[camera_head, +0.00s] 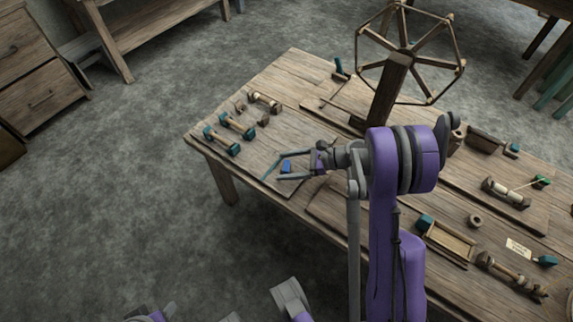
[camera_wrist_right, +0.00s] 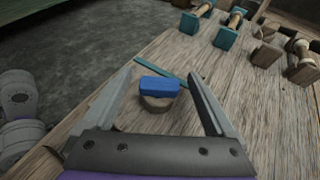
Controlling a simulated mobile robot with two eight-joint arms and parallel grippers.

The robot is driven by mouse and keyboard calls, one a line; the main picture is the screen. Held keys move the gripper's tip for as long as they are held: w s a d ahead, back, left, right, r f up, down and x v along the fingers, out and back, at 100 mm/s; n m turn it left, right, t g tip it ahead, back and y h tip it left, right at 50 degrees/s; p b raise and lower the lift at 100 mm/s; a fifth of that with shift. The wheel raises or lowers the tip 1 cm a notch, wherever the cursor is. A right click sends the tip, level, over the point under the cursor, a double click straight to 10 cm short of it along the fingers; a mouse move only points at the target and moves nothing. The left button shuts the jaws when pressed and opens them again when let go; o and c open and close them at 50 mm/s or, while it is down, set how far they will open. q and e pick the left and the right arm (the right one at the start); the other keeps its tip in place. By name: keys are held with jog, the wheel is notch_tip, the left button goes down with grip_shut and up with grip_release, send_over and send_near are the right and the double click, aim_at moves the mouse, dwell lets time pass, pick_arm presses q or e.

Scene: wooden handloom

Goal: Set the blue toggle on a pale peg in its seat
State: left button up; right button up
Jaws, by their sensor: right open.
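The blue toggle (camera_head: 286,168) is a small block near the table's front left edge. In the right wrist view the toggle (camera_wrist_right: 159,86) lies crosswise above a short, round wooden piece (camera_wrist_right: 157,104). I cannot tell whether it is fully seated there, and no pale peg shows clearly. My right gripper (camera_head: 280,165) is open, with one finger on each side of the toggle. In the right wrist view, the gripper (camera_wrist_right: 159,75) has visible gaps between both fingers and the toggle. My left gripper is not identifiable in these views.
A thin teal strip (camera_wrist_right: 162,66) lies just beyond the toggle. A hexagonal wooden reel (camera_head: 395,78) rises behind my right arm. Loose parts crowd the table's right side.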

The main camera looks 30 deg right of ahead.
pick_arm(q)
notch_tip(320, 180, up, 2)
jog(key=shift+s+r+p, duration=0.1)
jog(key=shift+s+p, duration=0.05)
jog(key=shift+p, duration=0.75)
pick_arm(e)
jog(key=v, duration=1)
jog(key=shift+s+d+r, duration=0.1)
jog(key=shift+s+d, duration=0.1)
